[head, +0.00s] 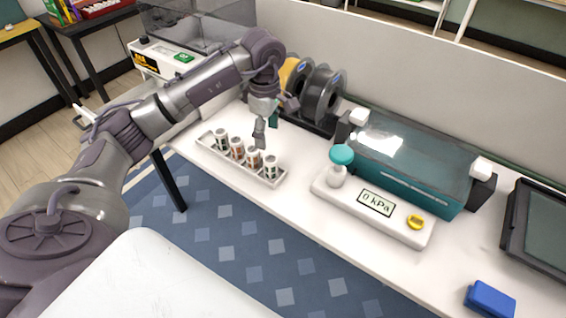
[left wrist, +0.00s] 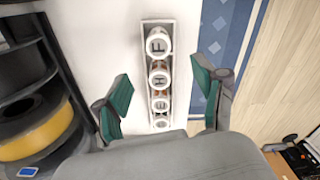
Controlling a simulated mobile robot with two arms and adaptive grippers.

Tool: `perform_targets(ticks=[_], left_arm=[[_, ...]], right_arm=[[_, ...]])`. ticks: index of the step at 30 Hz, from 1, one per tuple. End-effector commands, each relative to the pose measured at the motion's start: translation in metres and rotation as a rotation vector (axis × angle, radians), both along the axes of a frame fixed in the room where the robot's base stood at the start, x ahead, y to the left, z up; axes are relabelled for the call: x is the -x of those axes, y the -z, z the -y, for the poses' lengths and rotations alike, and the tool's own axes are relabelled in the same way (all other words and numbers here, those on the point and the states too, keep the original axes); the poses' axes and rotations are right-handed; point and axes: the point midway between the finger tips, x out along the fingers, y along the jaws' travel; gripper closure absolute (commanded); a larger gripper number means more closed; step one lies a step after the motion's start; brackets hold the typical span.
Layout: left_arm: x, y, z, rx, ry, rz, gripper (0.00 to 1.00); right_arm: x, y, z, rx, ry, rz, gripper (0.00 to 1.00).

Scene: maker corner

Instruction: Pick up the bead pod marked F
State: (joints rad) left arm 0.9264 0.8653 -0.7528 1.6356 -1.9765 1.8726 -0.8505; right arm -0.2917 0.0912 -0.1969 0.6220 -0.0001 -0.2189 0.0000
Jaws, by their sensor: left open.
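A white tray (head: 237,163) on the white bench holds several small white-capped pods in a row. In the left wrist view the pod marked F (left wrist: 158,42) is at the top end of the tray (left wrist: 159,24), farthest from my gripper's palm. In the head view this matches the pod at the right end (head: 271,167). The pod beside it is marked H (left wrist: 160,78); the others' letters are hard to read. My left gripper (head: 261,132) is open and empty, above and behind the row. Its teal fingertips (left wrist: 163,97) stand apart on either side of the row. My right gripper is not in view.
Dark filament spools (head: 318,95) stand behind the tray. To the right are a white pressure device (head: 372,218) reading 0 kPa, a teal-based clear box (head: 410,170), a blue block (head: 490,299) and a dark framed panel (head: 540,228). The bench's front edge is close to the tray.

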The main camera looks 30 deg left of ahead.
Motion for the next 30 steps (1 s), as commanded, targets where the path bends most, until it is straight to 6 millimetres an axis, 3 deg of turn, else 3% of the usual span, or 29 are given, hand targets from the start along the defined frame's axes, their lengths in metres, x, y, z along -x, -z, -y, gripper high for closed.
perform_targets(ticks=[4,9,18,24,30], left_arm=[[0.001,0.032,0.001,0.004,-0.001,-0.007,0.30],[0.000,0.059,0.002,0.006,0.000,-0.005,0.30],[-0.001,0.084,0.006,0.007,-0.001,-0.007,0.30],[-0.004,0.114,0.008,0.007,-0.003,-0.005,0.30],[-0.004,0.122,0.008,0.006,-0.001,-0.001,0.30]], right_arm=[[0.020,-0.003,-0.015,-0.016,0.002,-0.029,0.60],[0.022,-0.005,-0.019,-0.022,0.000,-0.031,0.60],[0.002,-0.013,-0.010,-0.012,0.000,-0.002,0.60],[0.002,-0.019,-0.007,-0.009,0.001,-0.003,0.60],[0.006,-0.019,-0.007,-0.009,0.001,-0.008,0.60]])
